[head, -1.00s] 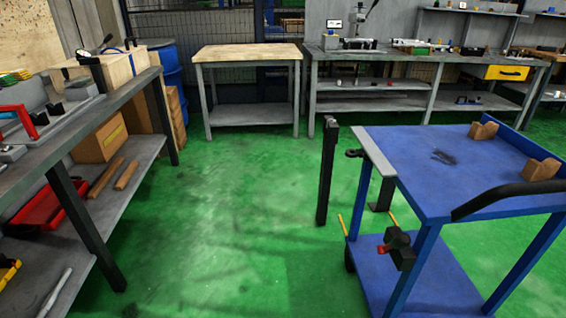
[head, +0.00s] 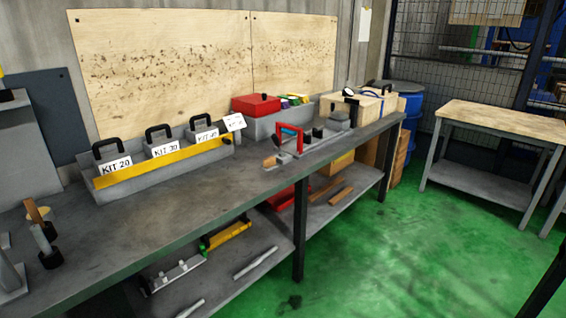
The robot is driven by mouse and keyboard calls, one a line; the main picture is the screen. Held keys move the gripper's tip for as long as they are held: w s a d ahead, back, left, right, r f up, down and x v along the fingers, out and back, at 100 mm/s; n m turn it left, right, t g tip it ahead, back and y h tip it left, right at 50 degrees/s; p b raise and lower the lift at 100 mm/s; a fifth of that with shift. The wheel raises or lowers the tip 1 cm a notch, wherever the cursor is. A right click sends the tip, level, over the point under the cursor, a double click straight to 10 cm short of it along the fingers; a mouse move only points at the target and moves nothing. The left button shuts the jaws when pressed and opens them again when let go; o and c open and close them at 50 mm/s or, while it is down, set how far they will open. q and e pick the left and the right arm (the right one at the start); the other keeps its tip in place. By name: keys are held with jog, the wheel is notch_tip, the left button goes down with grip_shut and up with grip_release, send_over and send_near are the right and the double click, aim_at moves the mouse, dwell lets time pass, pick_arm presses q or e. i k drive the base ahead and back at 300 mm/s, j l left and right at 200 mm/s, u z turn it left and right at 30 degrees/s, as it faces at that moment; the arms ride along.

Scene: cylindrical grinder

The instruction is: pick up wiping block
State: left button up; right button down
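No thing in the head view can be told for sure as the wiping block. A grey bench (head: 185,212) runs from the lower left to the middle right. A small tan piece (head: 270,161) lies at the near end of a grey fixture with a red frame (head: 290,138) on the bench; it is too small to identify. Neither my left nor my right gripper is in view.
A grey tray with a yellow front (head: 165,165) holds black-handled items labelled KIT. A red box (head: 256,104) and a wooden box (head: 350,102) stand farther back. Tools (head: 45,240) stand at the near left. Green floor (head: 390,250) is clear beside the bench.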

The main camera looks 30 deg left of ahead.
aim_at(270, 164)
jog(key=z, duration=1.15)
jog(key=u, duration=0.5)
jog(key=k+l+u, duration=0.1)
jog(key=u, duration=0.9)
jog(key=k+u, duration=0.1)
jog(key=u, duration=0.4)
jog(key=i+u, duration=0.1)
